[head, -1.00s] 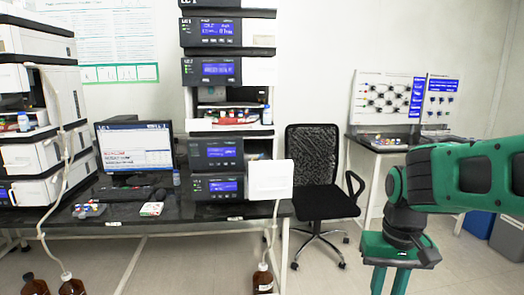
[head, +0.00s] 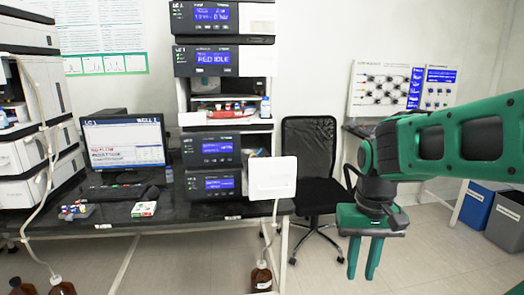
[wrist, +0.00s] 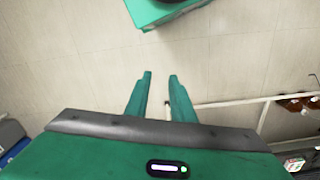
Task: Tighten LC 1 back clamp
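The LC 1 stack (head: 208,142) stands on the black bench, left of centre in the head view, with lit blue displays. An open compartment (head: 222,106) in its middle holds small red and white items. I cannot make out the back clamp; it is hidden or too small to tell. My gripper (head: 361,274) hangs fingers down over the floor, right of the stack and apart from it. In the wrist view my gripper (wrist: 160,76) has a gap between its two fingers, with only floor between them.
A white box panel (head: 272,178) juts from the stack's right side with a tube to a brown bottle (head: 261,277). A black chair (head: 310,160) stands between the stack and my arm. A monitor (head: 122,145) and another stack (head: 25,110) are left.

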